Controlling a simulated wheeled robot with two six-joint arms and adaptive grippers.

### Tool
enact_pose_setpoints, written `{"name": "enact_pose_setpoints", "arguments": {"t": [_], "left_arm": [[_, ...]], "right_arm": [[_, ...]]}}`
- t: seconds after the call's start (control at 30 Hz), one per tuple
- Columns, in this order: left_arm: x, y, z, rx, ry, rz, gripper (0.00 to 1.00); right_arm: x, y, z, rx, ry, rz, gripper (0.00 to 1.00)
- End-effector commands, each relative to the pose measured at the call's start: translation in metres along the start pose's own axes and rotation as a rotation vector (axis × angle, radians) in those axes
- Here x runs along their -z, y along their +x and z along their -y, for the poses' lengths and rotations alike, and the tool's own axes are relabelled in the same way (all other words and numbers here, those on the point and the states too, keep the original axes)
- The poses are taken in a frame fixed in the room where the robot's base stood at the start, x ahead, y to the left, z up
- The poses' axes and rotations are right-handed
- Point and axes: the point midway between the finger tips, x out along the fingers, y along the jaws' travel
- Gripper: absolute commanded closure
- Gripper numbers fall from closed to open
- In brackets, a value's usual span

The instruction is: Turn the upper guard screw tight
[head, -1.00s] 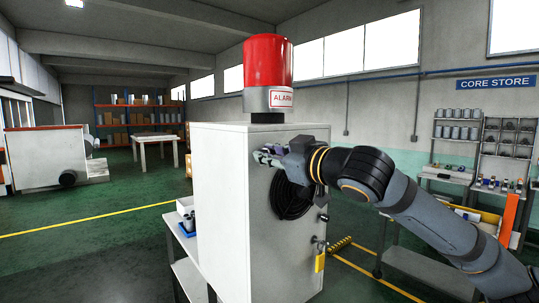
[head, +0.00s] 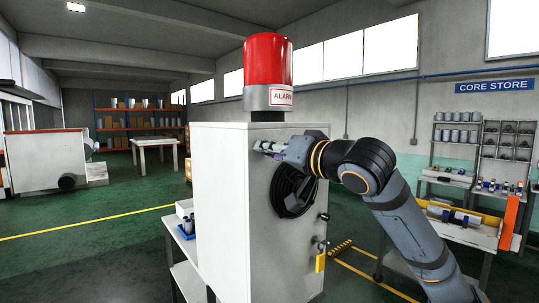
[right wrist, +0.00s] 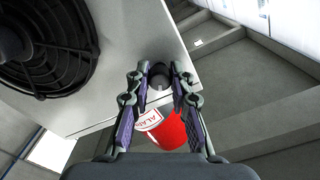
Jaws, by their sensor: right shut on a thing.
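The upper guard screw (right wrist: 157,72) is a dark round knob on the pale cabinet face, near the cabinet's edge in the right wrist view. My right gripper (right wrist: 158,84) has its two fingers on either side of it and is shut on it. In the head view my right gripper (head: 264,148) is at the upper part of the cabinet's right-hand face, and the screw is hidden there by the fingers. The black round fan guard (head: 292,190) is just below the gripper; it also shows large in the right wrist view (right wrist: 45,40). My left gripper is not in view.
A red alarm light (head: 268,62) stands on top of the cabinet (head: 222,200), close above my right gripper. A dark knob (head: 323,217) and a yellow padlock (head: 320,262) stick out lower on the same face. Shelves and a bench (head: 462,228) stand at the right.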

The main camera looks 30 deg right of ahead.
Motion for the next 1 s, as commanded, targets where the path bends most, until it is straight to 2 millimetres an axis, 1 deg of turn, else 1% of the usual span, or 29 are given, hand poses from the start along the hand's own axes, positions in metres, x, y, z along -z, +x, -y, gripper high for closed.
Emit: {"name": "enact_pose_setpoints", "arguments": {"t": [0.03, 0.2, 0.5, 0.73, 1.0], "left_arm": [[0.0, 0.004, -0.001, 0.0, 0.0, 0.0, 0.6], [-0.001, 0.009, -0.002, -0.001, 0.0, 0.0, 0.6], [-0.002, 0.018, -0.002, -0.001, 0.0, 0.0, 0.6], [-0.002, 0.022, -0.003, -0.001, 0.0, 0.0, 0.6], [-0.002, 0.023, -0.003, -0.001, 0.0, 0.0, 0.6]], "right_arm": [[-0.003, 0.0, -0.001, 0.002, 0.046, 0.002, 1.0], [-0.003, 0.0, -0.001, 0.001, 0.202, 0.002, 1.0], [-0.002, 0.0, -0.001, 0.0, 0.429, 0.002, 1.0], [-0.002, 0.0, -0.002, -0.002, 0.538, 0.002, 1.0], [-0.002, 0.0, -0.002, -0.003, 0.593, 0.002, 1.0]]}}
